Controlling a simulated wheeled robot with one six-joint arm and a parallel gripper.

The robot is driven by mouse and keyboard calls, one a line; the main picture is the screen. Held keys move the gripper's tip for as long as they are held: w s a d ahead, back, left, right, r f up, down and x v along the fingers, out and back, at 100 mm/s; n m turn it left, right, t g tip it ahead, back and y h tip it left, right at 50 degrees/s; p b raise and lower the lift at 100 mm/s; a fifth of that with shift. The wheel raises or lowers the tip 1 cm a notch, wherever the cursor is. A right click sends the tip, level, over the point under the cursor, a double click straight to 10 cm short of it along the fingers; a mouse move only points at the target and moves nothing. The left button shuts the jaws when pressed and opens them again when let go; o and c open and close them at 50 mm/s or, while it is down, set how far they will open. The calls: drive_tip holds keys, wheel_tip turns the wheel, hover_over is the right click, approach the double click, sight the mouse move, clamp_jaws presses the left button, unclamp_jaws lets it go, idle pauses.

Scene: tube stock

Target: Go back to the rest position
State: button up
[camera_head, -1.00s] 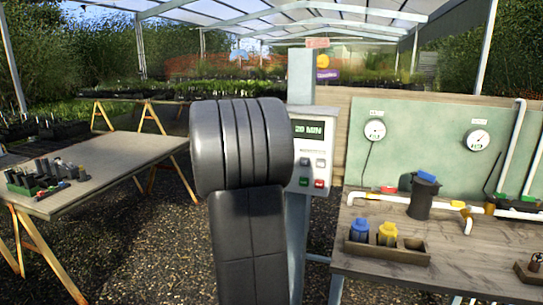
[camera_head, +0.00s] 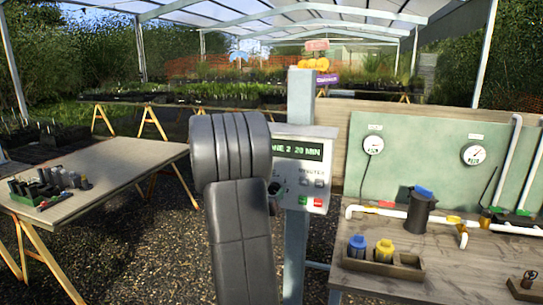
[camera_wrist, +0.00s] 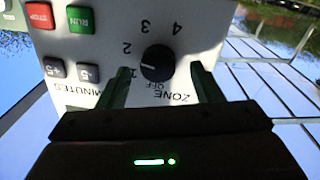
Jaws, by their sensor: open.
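My gripper (camera_wrist: 161,82) is open in the wrist view. Its two fingers stand apart on either side of a black rotary knob (camera_wrist: 157,62), apparently clear of it. The knob has a white mark pointing left, near the 1 and 2 of its zone scale. The knob is on a pale control box (camera_head: 300,175), which hangs on a grey post (camera_head: 300,110). The box's display (camera_head: 298,149) shows "NE 2 20 MIN", its left end hidden by my arm. In the head view my arm hides most of the gripper.
A workbench (camera_head: 460,268) at right holds a dark jug (camera_head: 420,212) and a wooden tray (camera_head: 375,268) with blue and yellow bottles. A table (camera_head: 110,180) at left holds small containers (camera_head: 50,180). Gravel (camera_head: 140,250) between them is open.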

drive_tip(key=b+v, duration=0.1)
drive_tip(key=v, duration=0.7)
drive_tip(key=shift+s, duration=0.3)
drive_tip(key=shift+s, duration=0.1)
